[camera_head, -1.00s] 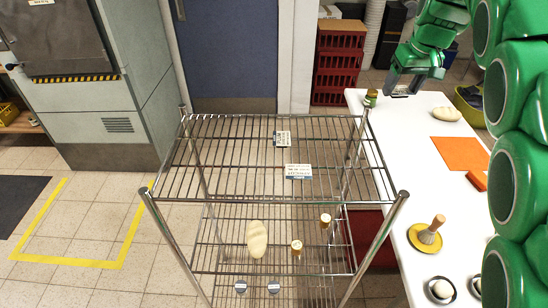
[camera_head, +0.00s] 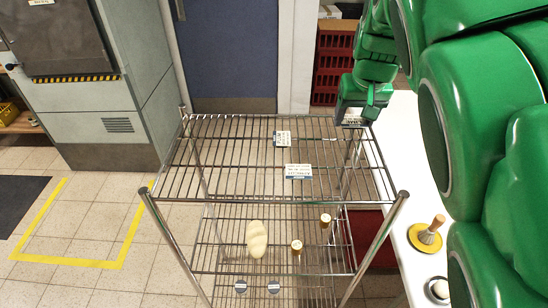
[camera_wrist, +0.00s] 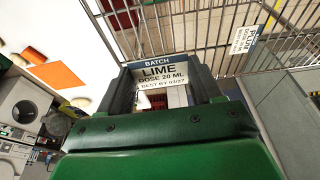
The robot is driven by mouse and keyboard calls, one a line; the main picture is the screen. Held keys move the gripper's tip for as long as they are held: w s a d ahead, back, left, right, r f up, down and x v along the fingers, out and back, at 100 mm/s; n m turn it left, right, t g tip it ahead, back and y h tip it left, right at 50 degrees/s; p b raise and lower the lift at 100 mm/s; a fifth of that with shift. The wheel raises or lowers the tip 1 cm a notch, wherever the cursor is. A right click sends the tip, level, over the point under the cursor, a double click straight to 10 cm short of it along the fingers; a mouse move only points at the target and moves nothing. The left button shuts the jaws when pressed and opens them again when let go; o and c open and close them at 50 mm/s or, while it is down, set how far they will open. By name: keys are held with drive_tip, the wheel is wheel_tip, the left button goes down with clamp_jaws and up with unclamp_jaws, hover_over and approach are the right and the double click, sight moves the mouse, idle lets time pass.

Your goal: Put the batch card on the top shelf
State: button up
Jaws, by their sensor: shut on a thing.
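The batch card (camera_wrist: 160,74), white with a blue "BATCH" band and the words "LIME DOSE 20 ML", is between my gripper's fingers (camera_wrist: 160,92) in the wrist view. My gripper (camera_head: 352,116) is shut on it. In the head view the gripper is at the right back corner of the wire rack's top shelf (camera_head: 220,199), beside or just over its edge; I cannot tell which.
A white table (camera_head: 400,140) with a brush on a yellow dish (camera_head: 425,237) stands to the right. The left and front of the top shelf are clear.

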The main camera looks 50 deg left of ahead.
sight(343, 158)
drive_tip(key=shift+f, duration=5.15)
drive_tip(key=shift+f, duration=0.1)
drive_tip(key=o, duration=1)
drive_tip(key=shift+o, duration=0.2)
drive_tip(key=v, duration=1.2)
